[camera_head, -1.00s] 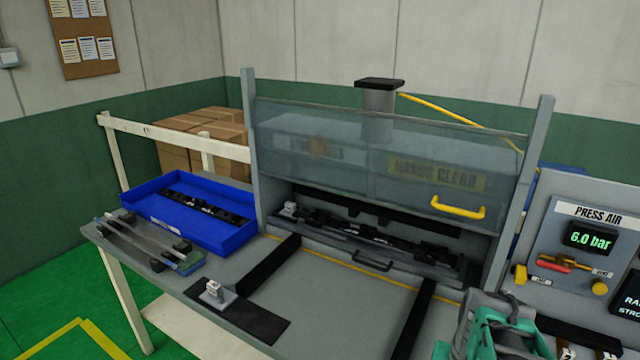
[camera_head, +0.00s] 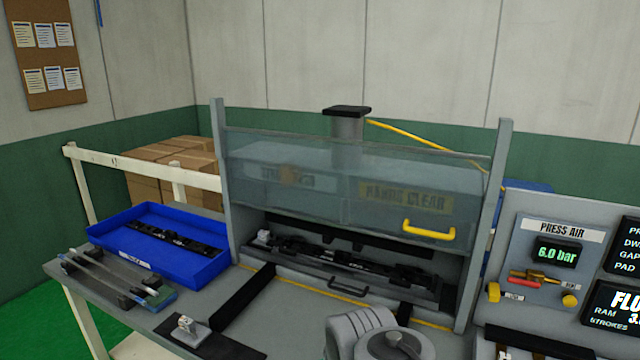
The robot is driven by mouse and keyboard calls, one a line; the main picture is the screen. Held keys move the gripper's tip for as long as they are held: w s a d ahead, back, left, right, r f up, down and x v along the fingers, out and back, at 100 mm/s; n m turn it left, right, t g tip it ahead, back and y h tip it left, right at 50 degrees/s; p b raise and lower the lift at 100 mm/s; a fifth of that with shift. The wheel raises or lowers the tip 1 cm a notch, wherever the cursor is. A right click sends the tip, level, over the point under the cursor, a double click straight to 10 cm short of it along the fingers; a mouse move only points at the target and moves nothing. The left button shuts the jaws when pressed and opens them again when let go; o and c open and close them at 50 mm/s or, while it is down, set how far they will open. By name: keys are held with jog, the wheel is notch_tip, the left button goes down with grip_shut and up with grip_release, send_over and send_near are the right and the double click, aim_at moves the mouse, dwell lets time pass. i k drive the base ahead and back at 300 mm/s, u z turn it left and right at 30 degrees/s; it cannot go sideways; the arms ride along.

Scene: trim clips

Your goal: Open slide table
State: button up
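The slide table (camera_head: 330,283) sits back inside the grey press, below the clear guard, with a dark handle (camera_head: 347,286) on its front edge. A long black part (camera_head: 350,262) lies on it. The clear guard (camera_head: 300,165) with its yellow handle (camera_head: 428,230) is raised, leaving a gap over the slide table. A grey rounded piece of my arm shows at the bottom middle, in front of the slide table. My gripper is out of the picture.
Two black rails (camera_head: 243,302) run forward from the press, with bare bench between. A blue tray (camera_head: 190,264) with a black part stands at left, beside clear strips (camera_head: 105,275). A small clip-like piece (camera_head: 186,326) sits on a dark plate. The press air panel (camera_head: 555,230) stands at right.

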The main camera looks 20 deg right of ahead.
aim_at(395, 288)
jog(key=u, duration=0.35)
jog(key=k, duration=0.5)
jog(key=u, duration=0.75)
jog(key=i, duration=0.95)
jog(key=z, duration=0.8)
